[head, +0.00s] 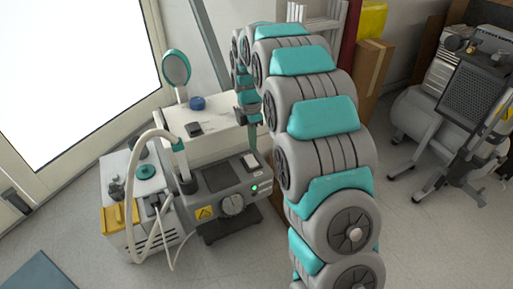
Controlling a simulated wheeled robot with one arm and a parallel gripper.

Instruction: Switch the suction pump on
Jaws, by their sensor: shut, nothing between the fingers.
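A grey unit (222,190) with a round dial (232,205), a yellow warning label (204,212) and a small green light (255,188) stands left of centre. A whitish unit (150,232) with a teal cap, a yellow block and a pale curved hose (147,140) stands left of it. I cannot tell for sure which of the two is the suction pump, and no switch position can be read. My gripper (252,136) points down behind and above the grey unit's right side. It is small in view, shut and empty, and appears apart from the unit.
A white cabinet (222,145) behind the grey unit bears a blue item (197,103) and a round teal-rimmed mirror (176,68). My arm hides much of the centre. A wheeled compressor (425,115) and cardboard box (372,75) stand right. The floor in front is clear.

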